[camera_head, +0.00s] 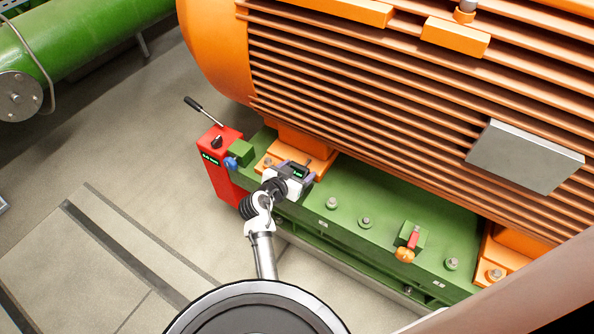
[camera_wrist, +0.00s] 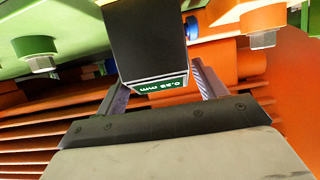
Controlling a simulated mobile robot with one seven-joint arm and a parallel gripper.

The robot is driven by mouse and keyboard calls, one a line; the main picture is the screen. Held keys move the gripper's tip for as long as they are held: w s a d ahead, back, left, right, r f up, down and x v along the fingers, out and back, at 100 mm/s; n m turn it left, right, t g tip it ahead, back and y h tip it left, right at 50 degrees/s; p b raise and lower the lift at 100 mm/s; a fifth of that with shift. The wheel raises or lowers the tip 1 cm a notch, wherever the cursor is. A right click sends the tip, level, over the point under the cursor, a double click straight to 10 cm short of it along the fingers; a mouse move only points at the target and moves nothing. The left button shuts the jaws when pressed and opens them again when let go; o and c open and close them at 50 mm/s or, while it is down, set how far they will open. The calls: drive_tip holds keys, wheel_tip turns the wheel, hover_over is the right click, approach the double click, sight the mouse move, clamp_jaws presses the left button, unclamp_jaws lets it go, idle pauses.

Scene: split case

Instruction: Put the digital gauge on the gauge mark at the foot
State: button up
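The digital gauge (camera_wrist: 148,42) is a dark box with a lit green display reading about 0.35 mm. In the wrist view it sits between the two fingers of my gripper (camera_wrist: 162,85), which appear closed on its sides. In the head view my gripper (camera_head: 292,178) and the gauge's small green display (camera_head: 298,172) are over the orange motor foot (camera_head: 270,160) at the left end of the green base frame. Whether the gauge touches the foot cannot be told. The gauge mark is not distinguishable; gripper and gauge cover part of the foot.
A red unit (camera_head: 222,180) with a lever, knob and green display stands left of the foot. The large orange finned motor (camera_head: 400,100) rises behind. Bolts and a small red-handled device (camera_head: 411,241) sit along the green base (camera_head: 345,205).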

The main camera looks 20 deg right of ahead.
drive_tip(key=shift+o, duration=0.6)
drive_tip(key=shift+r+p, duration=0.25)
drive_tip(key=shift+p, duration=0.05)
drive_tip(key=b+v, duration=0.2)
drive_tip(key=v, duration=1)
